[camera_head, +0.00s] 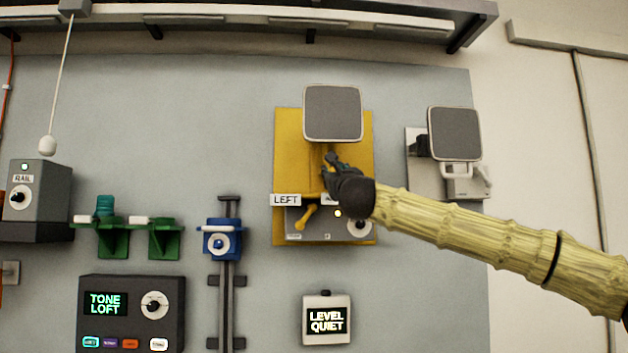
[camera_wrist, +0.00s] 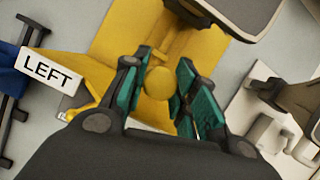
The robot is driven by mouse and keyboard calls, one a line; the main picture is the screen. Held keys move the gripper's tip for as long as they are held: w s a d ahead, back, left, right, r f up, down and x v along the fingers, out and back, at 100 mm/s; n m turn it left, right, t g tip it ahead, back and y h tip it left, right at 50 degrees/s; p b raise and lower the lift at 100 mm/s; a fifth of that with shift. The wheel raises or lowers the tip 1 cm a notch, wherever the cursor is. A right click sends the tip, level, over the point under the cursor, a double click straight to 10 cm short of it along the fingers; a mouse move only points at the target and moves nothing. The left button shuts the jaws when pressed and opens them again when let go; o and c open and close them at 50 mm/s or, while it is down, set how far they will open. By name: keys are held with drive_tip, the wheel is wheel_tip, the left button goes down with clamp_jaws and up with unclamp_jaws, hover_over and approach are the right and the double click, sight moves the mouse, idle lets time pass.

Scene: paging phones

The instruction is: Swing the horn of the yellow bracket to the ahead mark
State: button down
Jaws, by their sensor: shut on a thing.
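The yellow bracket (camera_head: 285,150) is a yellow plate on the grey wall panel, with a square grey-faced horn (camera_head: 333,113) at its top. My gripper (camera_head: 333,160) is just below the horn, in front of the plate. In the wrist view, its green-padded fingers (camera_wrist: 162,88) are shut on a round yellow knob (camera_wrist: 158,80). The horn's edge (camera_wrist: 240,12) shows at the top of that view. A LEFT label (camera_head: 286,199) is on the plate's lower left. A second label (camera_head: 328,199) is mostly hidden behind my gripper. No ahead mark is readable.
Below the labels is a grey box with a yellow lever (camera_head: 306,218) and a dial (camera_head: 359,227). A second horn (camera_head: 454,133) on a pale bracket stands to the right. A blue slider (camera_head: 222,240) is at the left. A LEVEL QUIET display (camera_head: 327,320) is below.

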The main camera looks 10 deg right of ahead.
drive_tip(key=shift+s+d+y, duration=0.1)
drive_tip(key=shift+d+y, duration=0.25)
drive_tip(key=shift+y, duration=0.05)
drive_tip(key=c, duration=1.1)
unclamp_jaws()
drive_tip(key=v, duration=1.2)
